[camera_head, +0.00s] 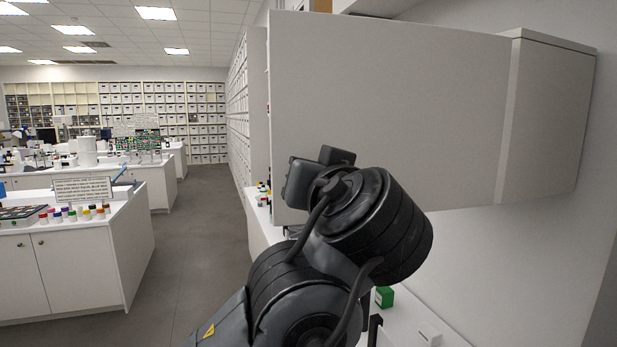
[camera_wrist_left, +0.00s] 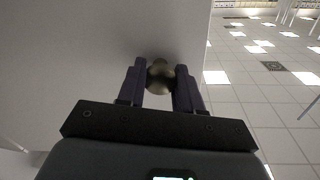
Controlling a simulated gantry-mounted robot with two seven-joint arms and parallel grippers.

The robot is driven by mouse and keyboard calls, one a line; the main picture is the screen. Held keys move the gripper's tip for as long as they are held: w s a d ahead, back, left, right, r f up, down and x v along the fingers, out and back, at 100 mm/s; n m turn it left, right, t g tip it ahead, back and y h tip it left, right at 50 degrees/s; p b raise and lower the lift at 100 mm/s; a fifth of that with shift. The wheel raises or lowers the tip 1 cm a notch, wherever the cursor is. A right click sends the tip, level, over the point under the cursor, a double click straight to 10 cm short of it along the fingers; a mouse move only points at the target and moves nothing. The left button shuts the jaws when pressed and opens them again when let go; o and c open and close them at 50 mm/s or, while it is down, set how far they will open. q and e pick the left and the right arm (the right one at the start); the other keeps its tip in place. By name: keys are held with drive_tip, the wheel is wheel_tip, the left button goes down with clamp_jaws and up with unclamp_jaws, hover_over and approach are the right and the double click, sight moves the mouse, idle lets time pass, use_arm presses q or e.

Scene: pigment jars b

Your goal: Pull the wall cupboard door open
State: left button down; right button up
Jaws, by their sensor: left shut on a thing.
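The wall cupboard door (camera_head: 390,100) is a large white panel in the head view. It stands swung out to the left from the cupboard body (camera_head: 552,115), whose plain side shows at the right. In the left wrist view the door (camera_wrist_left: 95,50) fills the left part and its round brass knob (camera_wrist_left: 160,75) sits near its free edge. My left gripper (camera_wrist_left: 160,82) is shut on the knob, one finger on each side. In the head view my left arm hides the knob and the fingertips. My right gripper is in neither view.
A white counter (camera_head: 405,320) runs below the cupboard, with a green box (camera_head: 384,297) on it. Small jars (camera_head: 263,190) stand near the door's lower left edge. A white island bench (camera_head: 75,260) with jars is at left. The aisle floor (camera_head: 195,220) is clear.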

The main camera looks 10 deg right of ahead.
use_arm(q)
drive_tip(key=shift+r, duration=0.15)
drive_tip(key=c, duration=0.7)
unclamp_jaws()
drive_tip(key=shift+c, duration=0.2)
drive_tip(key=s+b, duration=0.3)
drive_tip(key=s, duration=0.7)
drive_tip(key=shift+s+d, duration=0.2)
drive_tip(key=shift+s, duration=0.15)
